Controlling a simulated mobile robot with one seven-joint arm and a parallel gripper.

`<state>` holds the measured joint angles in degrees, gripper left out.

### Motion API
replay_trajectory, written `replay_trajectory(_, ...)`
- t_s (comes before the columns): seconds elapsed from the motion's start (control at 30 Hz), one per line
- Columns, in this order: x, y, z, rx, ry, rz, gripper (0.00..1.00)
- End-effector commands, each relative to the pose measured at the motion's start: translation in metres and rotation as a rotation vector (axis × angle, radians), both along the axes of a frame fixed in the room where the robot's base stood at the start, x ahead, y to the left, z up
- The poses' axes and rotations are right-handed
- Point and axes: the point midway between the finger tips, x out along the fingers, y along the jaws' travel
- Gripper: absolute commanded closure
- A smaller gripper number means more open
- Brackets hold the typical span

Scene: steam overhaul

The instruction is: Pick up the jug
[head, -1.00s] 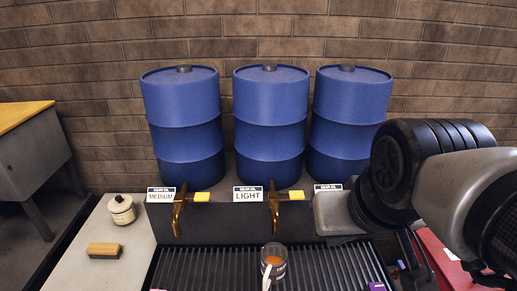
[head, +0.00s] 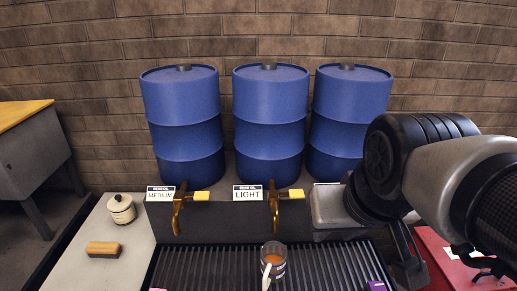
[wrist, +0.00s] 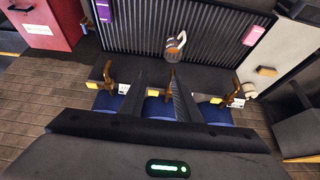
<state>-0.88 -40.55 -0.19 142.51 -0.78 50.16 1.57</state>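The jug (head: 273,261) is a small clear vessel with orange-brown liquid and a white handle. It stands upright on the ribbed black drip tray (head: 215,268), handle toward the front. In the wrist view the jug (wrist: 176,46) is just beyond my fingertips, slightly right of centre. My gripper (wrist: 156,73) is open, with a clear gap between its two dark fingers and nothing held. In the head view my arm reaches in from the right, and my gripper is to the right of the jug, apart from it.
Three blue drums (head: 270,110) stand behind, with brass taps (head: 273,208) at the tray's back edge. Left, a grey counter (head: 75,270) holds a lidded pot (head: 121,209) and a brush (head: 103,249). A purple item (head: 376,286) lies on the tray. A red cabinet (head: 450,262) is at right.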

Motion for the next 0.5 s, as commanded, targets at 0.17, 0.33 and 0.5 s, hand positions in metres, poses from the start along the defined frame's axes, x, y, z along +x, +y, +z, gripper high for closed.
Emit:
replay_trajectory(0.17, 0.046, 0.007, -0.054, 0.001, 0.04, -0.028, 0.39)
replay_trajectory(0.33, 0.102, 0.026, -0.12, -0.002, 0.066, -0.055, 0.14)
replay_trajectory(0.5, 0.146, 0.051, -0.189, -0.003, 0.084, -0.067, 0.14)
